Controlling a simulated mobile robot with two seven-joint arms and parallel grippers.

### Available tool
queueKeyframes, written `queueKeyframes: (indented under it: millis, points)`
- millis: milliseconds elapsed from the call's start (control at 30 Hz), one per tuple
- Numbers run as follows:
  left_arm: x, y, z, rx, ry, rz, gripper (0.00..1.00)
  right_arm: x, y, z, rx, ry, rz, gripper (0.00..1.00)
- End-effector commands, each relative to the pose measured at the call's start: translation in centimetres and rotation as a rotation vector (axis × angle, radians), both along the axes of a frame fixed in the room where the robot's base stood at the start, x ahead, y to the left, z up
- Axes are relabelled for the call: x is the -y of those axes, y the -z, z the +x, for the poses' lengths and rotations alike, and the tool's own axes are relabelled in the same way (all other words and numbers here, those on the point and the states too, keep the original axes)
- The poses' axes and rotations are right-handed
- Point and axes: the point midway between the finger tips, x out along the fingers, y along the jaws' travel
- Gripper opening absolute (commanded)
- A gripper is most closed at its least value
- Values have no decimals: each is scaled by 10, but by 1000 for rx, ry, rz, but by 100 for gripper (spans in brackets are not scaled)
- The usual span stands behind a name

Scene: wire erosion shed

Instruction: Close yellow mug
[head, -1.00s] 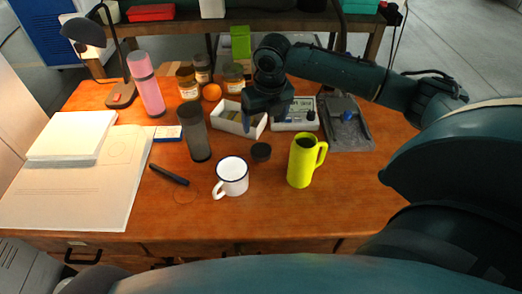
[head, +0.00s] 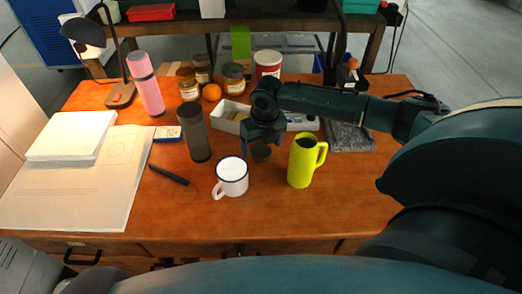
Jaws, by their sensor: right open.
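The yellow mug (head: 301,164) stands upright on the wooden table, its handle to the right and its top showing a dark opening. A small round black lid-like piece (head: 261,154) lies on the table to the left of the mug, partly hidden by my right gripper. My right gripper (head: 262,148) is open and points down over this black piece, its fingers to either side of it in the picture. I cannot tell whether they touch it. My left gripper is not in view.
A white enamel mug (head: 232,178) stands just in front, and a dark grey tumbler (head: 195,134) to the left. A white box (head: 230,115) and a red-and-white tin (head: 267,65) are behind. A black marker (head: 169,175) lies left. The front right tabletop is clear.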

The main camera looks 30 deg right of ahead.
Motion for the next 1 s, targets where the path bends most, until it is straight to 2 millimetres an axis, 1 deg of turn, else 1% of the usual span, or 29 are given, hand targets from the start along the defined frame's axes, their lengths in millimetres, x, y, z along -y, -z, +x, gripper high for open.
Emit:
queueKeyframes:
  millis: [33, 167, 500, 567, 1000]
  points:
    - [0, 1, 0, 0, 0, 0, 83, 1, 8, 1, -2, 2, -1, 80]
    - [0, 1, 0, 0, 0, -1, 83, 1, 17, 3, 1, 1, -1, 80]
    - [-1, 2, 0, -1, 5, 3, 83, 1, 18, 3, 1, 0, -1, 80]
    - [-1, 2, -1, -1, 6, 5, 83, 1, 18, 3, 1, 0, -1, 76]
    - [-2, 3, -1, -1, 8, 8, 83, 1, 18, 3, 2, 0, -1, 40]
